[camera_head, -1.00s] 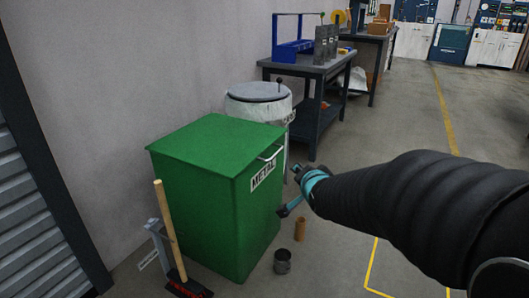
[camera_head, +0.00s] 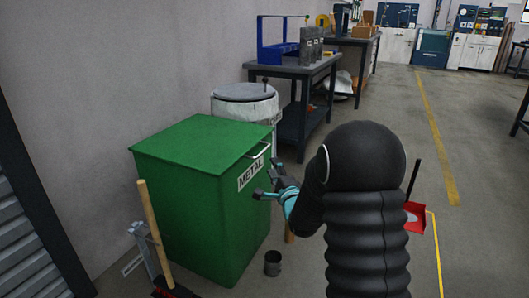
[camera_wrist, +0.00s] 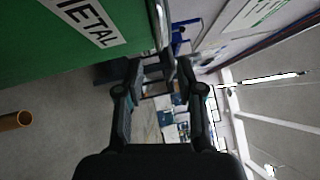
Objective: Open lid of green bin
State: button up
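The green bin (camera_head: 200,205) stands by the wall with its green lid (camera_head: 205,142) shut. A pale bar handle (camera_head: 259,151) sits at the lid's front edge, above a white "METAL" label (camera_head: 251,174). My gripper (camera_head: 265,182) is open and empty, close to the bin's front near the label, below the handle. Whether it touches the bin I cannot tell. In the wrist view, the two fingers (camera_wrist: 161,66) are spread apart with nothing between them. The bin's front (camera_wrist: 40,45) fills the upper left there, with the label (camera_wrist: 88,20) partly cut off.
A white drum (camera_head: 246,103) stands behind the bin, with a dark workbench (camera_head: 300,75) beyond. A wooden-handled tool (camera_head: 154,225) leans at the bin's left. A grey can (camera_head: 272,263) is on the floor in front. A red dustpan (camera_head: 415,217) lies right. Floor to the right is mostly clear.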

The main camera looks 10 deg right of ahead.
aim_at(265, 149)
jog(key=w, duration=0.3)
jog(key=w+a+r, duration=0.1)
jog(key=w, duration=0.6)
jog(key=shift+w+a+r, duration=0.15)
jog(key=shift+a+r, duration=0.1)
jog(key=shift+a, duration=0.05)
grip_shut()
jog(key=shift+d, duration=0.1)
